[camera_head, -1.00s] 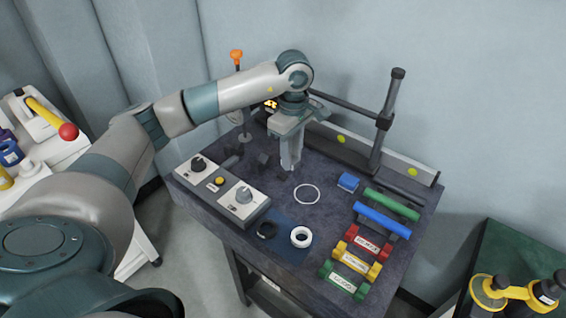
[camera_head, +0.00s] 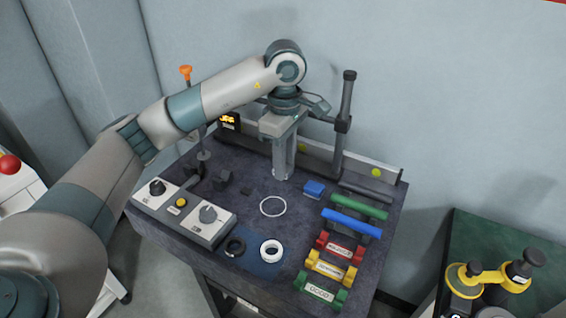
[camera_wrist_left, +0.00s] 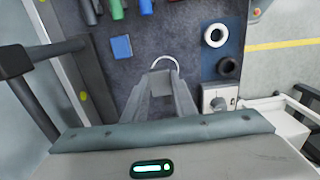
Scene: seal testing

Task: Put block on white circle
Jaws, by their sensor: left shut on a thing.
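The white circle (camera_head: 273,206) is a thin ring outline on the dark table top (camera_head: 270,228). In the left wrist view, only an arc of the white circle (camera_wrist_left: 165,59) shows beyond my fingertips. My left gripper (camera_head: 284,176) points down, behind and slightly right of the circle in the head view. The left gripper (camera_wrist_left: 163,80) also shows in the left wrist view. A blue block (camera_head: 314,188) lies on the table right of the gripper, apart from it. My right gripper is not in view.
A control box (camera_head: 208,214) stands at the left. A black ring (camera_head: 235,247) and a white ring (camera_head: 270,250) lie on a blue mat in front. Coloured handles (camera_head: 340,247) line the right. A post (camera_head: 343,120) and rail stand behind. Small dark pieces (camera_head: 247,190) lie left of the gripper.

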